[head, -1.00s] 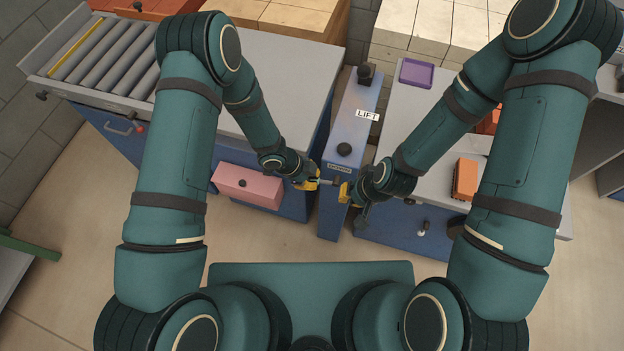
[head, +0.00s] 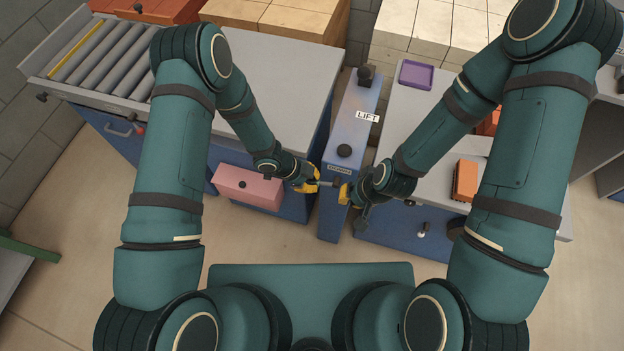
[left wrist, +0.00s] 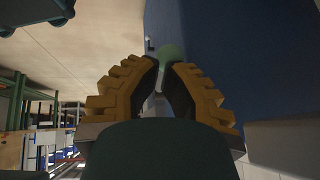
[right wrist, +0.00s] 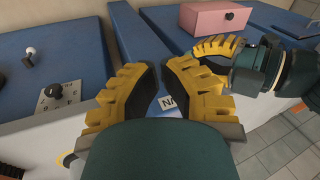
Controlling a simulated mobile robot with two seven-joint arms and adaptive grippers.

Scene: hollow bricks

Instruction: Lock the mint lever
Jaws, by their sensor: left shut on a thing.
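My left gripper (head: 312,184) is at the front of the narrow blue post (head: 343,215), close to a short grey bar (head: 328,183). In the left wrist view, its fingers (left wrist: 164,66) are closed in around something, with a blurred mint-green knob (left wrist: 172,51) showing just beyond the tips. The grip point itself is mostly hidden by the fingers. My right gripper (head: 345,193) is at the right side of the same post, near the left one. Its fingers (right wrist: 158,75) are close together in the right wrist view, with nothing clearly seen between them.
The post carries a LIFT label (head: 367,116) and black knobs. A pink box (head: 248,187) sits left of my left gripper. A white-knobbed lever (right wrist: 30,52) and a dial (right wrist: 60,95) are on the right-hand cabinet. An orange hollow brick (head: 465,181) lies on the right counter.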

